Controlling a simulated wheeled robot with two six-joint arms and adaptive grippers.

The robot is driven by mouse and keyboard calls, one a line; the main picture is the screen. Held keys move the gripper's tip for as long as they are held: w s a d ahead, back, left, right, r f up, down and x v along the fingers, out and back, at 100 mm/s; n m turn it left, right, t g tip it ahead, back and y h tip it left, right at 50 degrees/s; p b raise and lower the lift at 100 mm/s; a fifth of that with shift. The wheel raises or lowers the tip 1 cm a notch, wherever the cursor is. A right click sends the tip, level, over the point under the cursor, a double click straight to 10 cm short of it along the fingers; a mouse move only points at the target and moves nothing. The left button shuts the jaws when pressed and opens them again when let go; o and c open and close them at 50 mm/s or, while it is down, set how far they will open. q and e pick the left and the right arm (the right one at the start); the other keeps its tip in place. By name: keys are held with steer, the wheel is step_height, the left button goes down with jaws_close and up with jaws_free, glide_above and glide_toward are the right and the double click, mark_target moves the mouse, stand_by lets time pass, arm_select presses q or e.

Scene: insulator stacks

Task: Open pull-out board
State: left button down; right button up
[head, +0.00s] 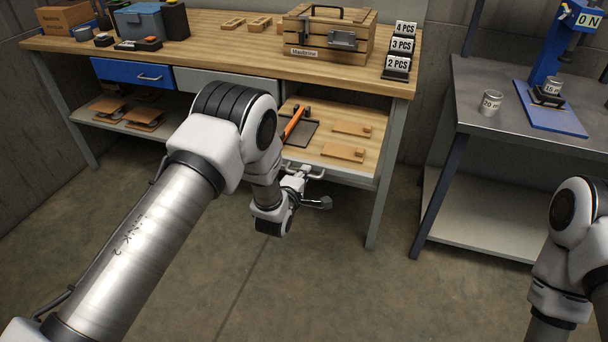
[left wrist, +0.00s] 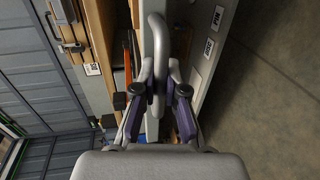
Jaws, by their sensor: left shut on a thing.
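The pull-out board (head: 325,152) is a light wooden surface with a pale front edge, below the workbench top on its right side. Much of its surface shows below the worktop edge. Its grey bar handle (head: 317,174) is on the front edge. My left gripper (head: 299,180) is at this handle, partly hidden behind my own arm in the head view. In the left wrist view the two fingers (left wrist: 158,88) are shut on the handle bar (left wrist: 157,40), one on each side. My right arm shows at the right edge of the head view, but its gripper is out of frame.
An orange-handled tool (head: 293,122), a dark tray (head: 303,133) and small wooden pieces (head: 344,152) lie on the board. A blue drawer (head: 132,73) is at the left of the workbench (head: 215,42). A metal side table (head: 470,100) stands right. The floor in front is clear.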

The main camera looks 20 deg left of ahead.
arm_select(q)
steer(key=shift+a, duration=0.1)
steer(key=c, duration=1.2)
jaws_free()
steer(key=shift+a, duration=0.1)
steer(key=v, duration=1.2)
